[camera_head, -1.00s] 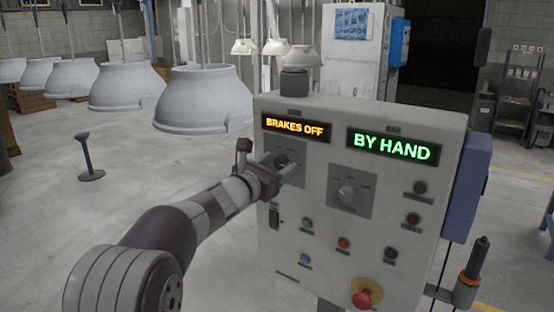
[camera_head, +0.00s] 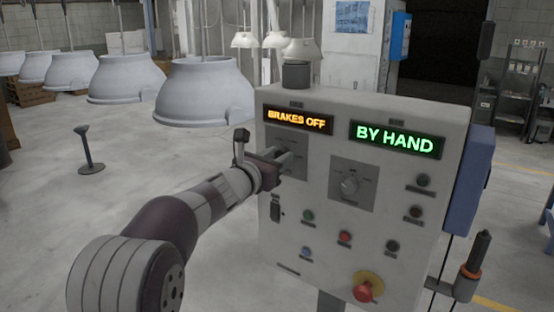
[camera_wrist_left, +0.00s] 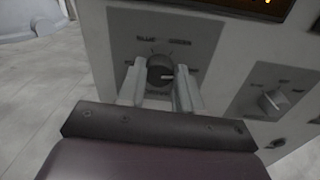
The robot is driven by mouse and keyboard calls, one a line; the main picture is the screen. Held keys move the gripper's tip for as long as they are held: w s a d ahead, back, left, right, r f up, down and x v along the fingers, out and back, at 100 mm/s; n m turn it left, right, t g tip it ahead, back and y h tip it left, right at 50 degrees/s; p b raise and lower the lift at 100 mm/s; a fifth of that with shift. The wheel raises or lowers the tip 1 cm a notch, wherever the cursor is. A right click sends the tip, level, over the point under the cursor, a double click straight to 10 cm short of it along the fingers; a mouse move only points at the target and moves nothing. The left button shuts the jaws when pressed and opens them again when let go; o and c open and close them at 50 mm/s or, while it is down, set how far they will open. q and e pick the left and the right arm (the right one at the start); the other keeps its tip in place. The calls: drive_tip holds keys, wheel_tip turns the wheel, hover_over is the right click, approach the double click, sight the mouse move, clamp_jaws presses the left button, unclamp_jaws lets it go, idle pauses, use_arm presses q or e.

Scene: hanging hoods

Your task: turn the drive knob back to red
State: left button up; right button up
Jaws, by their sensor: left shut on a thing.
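My left gripper (camera_head: 284,159) reaches the grey control box (camera_head: 310,190) from the left, at the dial plate under the lit "BRAKES OFF" sign. In the left wrist view its two fingers stand on either side of a dark round knob (camera_wrist_left: 159,70), shut on it. A light pointer mark on this knob points right. The plate's small lettering is too blurred to read surely. In the head view the fingers hide this knob. A second, grey knob (camera_head: 349,184) sits on the right plate, under the green "BY HAND" sign; it also shows in the left wrist view (camera_wrist_left: 272,101).
Below the plates are several small buttons and a red mushroom button (camera_head: 363,290). A black switch (camera_head: 275,208) is close under my left gripper. Grey hoods (camera_head: 205,92) hang at the left. A black-handled post (camera_head: 477,260) stands at the box's right. Floor at left is mostly clear.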

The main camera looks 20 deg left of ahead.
use_arm(q)
drive_tip(key=n, duration=0.8)
drive_tip(key=shift+a, duration=0.1)
drive_tip(key=n+p, duration=0.2)
drive_tip(key=n, duration=0.2)
drive_tip(key=shift+a+g, duration=0.1)
drive_tip(key=shift+g, duration=0.3)
drive_tip(key=n+p, duration=0.2)
drive_tip(key=n, duration=0.2)
drive_tip(key=shift+w+n+h, duration=0.1)
drive_tip(key=shift+n+h, duration=0.2)
drive_tip(key=shift+h, duration=0.1)
drive_tip(key=shift+f+n+h+p, duration=0.15)
drive_tip(key=shift+n+p, duration=1.2)
drive_tip(key=shift+n, duration=1.45)
drive_tip(key=shift+f+n+h+p, duration=0.15)
drive_tip(key=shift+n+p, duration=1.15)
drive_tip(key=shift+n, duration=1.5)
drive_tip(key=shift+f+n+h+p, duration=0.15)
drive_tip(key=shift+n+p, duration=1.2)
drive_tip(key=shift+n, duration=1.45)
drive_tip(key=o, duration=1)
drive_tip(key=shift+r, duration=0.1)
